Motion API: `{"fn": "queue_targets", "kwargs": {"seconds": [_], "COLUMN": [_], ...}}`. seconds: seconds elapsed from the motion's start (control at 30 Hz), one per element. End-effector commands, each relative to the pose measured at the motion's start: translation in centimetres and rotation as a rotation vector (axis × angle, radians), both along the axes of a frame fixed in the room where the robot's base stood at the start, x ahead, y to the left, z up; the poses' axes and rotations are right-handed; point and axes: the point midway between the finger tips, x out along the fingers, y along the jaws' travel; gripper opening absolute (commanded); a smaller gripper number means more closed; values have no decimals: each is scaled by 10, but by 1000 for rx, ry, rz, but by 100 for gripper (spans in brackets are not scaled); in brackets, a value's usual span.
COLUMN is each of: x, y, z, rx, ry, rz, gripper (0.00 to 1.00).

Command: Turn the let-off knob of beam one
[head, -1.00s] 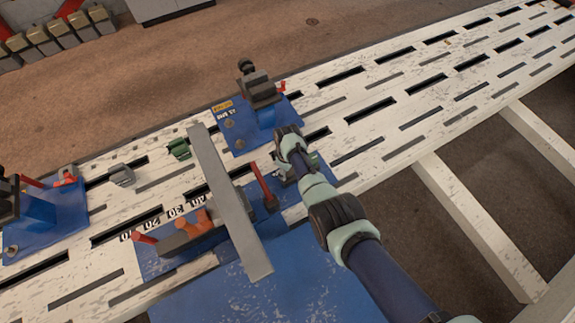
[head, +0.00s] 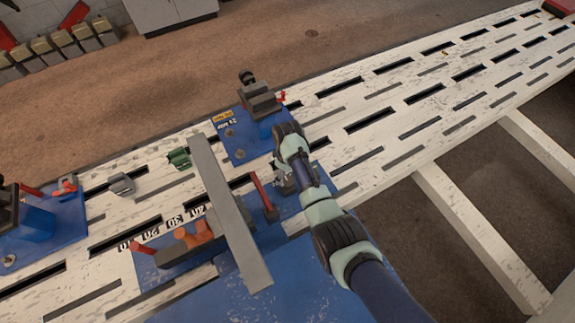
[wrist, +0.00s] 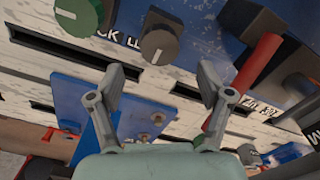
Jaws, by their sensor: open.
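Two knobs with white pointer marks stand on the white slotted beam. The green knob (head: 179,157) is nearer the bar, and the grey knob (head: 121,184) is left of it. In the wrist view the green knob (wrist: 78,14) is at the upper left and the grey knob (wrist: 160,42) is at top centre, ahead of the gap between my fingers. Lettering beside them is partly cut off, so I cannot tell which is the let-off knob. My gripper (wrist: 161,76) is open and empty, apart from both knobs. In the head view the arm partly hides it.
A long grey bar (head: 230,215) crosses above the blue plate with an orange handle (head: 194,235) and number labels. A red lever (head: 263,192) rises right of the bar, close to my wrist. A black clamp (head: 261,100) stands on another blue plate. The beam's right part is clear.

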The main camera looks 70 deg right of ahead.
Motion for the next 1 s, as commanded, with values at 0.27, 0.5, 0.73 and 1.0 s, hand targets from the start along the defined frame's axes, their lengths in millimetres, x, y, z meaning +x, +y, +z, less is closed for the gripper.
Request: {"fn": "queue_targets", "kwargs": {"seconds": [0.27, 0.5, 0.73, 1.0], "x": [0, 0, 0, 0], "y": [0, 0, 0, 0], "z": [51, 57, 56, 56], "rx": [0, 0, 0, 0], "ry": [-1, 1, 0, 0], "rz": [0, 0, 0, 0], "gripper": [79, 79, 79, 79]}}
